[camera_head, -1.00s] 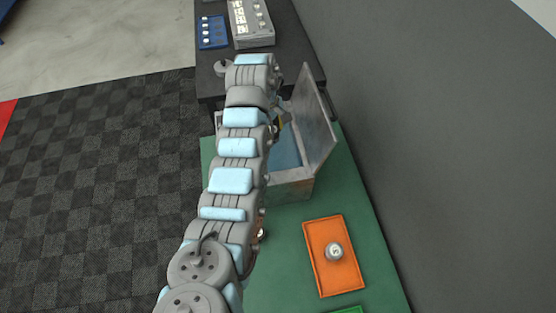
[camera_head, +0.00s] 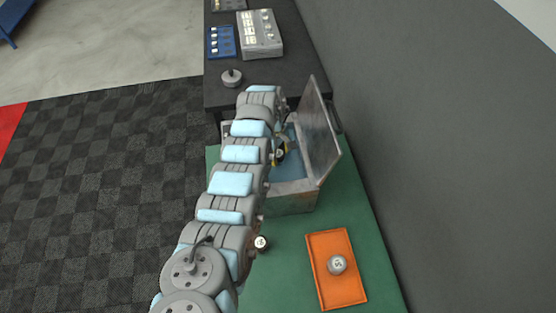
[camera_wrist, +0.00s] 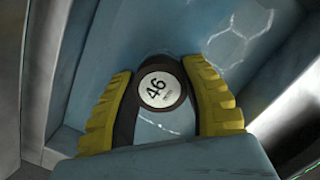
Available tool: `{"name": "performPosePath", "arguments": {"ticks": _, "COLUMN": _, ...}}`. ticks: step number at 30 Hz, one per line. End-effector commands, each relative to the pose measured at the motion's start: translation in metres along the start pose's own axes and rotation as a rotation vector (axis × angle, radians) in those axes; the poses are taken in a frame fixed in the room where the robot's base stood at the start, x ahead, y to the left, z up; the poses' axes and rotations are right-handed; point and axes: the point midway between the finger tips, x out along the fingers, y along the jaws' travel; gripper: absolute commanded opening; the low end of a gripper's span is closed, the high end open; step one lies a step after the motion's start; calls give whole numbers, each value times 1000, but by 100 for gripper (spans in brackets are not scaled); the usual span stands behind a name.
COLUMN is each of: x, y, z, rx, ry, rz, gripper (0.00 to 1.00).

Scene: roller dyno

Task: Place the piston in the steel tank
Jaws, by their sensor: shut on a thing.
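The steel tank (camera_head: 290,199) stands on the green mat with its lid (camera_head: 321,130) open on the right side. Blue liquid shows inside it. My gripper (camera_head: 281,153) is at the tank's opening, partly hidden by my arm in the head view. In the wrist view its yellow-padded fingers are shut on a round piston (camera_wrist: 161,88) marked 46. The tank's blue inside (camera_wrist: 190,40) and inner walls surround the piston in that view. I cannot tell whether the piston touches the bottom.
An orange tray (camera_head: 351,295) with a similar round part (camera_head: 337,265) lies in front of the tank. Another round part (camera_head: 261,242) sits beside my arm. The dark table behind holds a knobbed part (camera_head: 232,77), a blue tray (camera_head: 221,41) and a grey box (camera_head: 259,35).

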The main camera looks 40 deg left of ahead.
Motion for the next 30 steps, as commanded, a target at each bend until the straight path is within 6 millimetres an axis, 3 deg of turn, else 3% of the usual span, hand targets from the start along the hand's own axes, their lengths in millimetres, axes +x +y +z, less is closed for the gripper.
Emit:
{"name": "performPosePath", "arguments": {"ticks": 10, "x": 30, "y": -2, "z": -3, "rx": 0, "ry": -3, "rz": -6, "gripper": 6}}
{"name": "performPosePath", "arguments": {"ticks": 24, "x": 35, "y": -1, "z": -3, "rx": -1, "ry": -2, "rz": -3, "gripper": 6}}
{"name": "performPosePath", "arguments": {"ticks": 25, "x": 34, "y": -1, "z": -4, "rx": -1, "ry": -2, "rz": -2, "gripper": 53}}
{"name": "performPosePath", "arguments": {"ticks": 27, "x": 34, "y": -1, "z": -4, "rx": -1, "ry": -2, "rz": -2, "gripper": 68}}
{"name": "performPosePath", "arguments": {"ticks": 30, "x": 34, "y": -1, "z": -4, "rx": -1, "ry": -2, "rz": -2, "gripper": 68}}
